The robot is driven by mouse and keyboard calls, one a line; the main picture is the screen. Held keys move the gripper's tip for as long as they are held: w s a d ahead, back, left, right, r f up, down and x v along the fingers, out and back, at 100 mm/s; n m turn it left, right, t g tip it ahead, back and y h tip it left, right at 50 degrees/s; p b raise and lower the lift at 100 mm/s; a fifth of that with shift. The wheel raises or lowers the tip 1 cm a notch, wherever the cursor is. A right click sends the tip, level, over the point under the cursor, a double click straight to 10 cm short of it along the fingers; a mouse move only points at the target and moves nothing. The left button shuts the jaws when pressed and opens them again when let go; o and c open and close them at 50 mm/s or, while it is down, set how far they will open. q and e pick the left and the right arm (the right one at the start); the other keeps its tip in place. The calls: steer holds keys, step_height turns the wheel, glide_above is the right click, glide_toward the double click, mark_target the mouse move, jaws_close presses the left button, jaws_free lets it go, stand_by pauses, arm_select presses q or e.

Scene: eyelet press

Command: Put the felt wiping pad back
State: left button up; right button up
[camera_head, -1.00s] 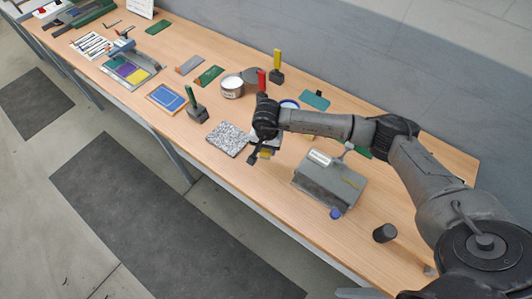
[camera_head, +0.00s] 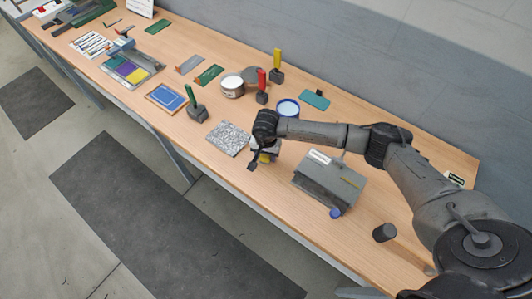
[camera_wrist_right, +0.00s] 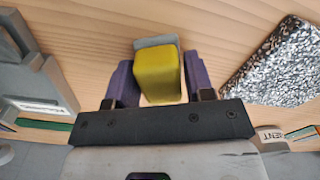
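A yellow block on a light grey base, which I take for the felt wiping pad (camera_wrist_right: 157,75), sits between the two fingers of my right gripper (camera_wrist_right: 160,82). I cannot tell whether the base touches the table. My left gripper is not in view.
A speckled slab (camera_head: 229,138) lies left of the gripper, and a grey box (camera_head: 329,180) stands right. Behind are a white tin (camera_head: 232,87), a blue-rimmed dish (camera_head: 287,108), and red-handled (camera_head: 262,84) and green-handled (camera_head: 193,98) tools. The table's front edge is close.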

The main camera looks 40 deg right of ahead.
steer(key=o, duration=0.3)
step_height(320, 180, up, 12)
steer(key=shift+r, duration=0.15)
stand_by(0.5)
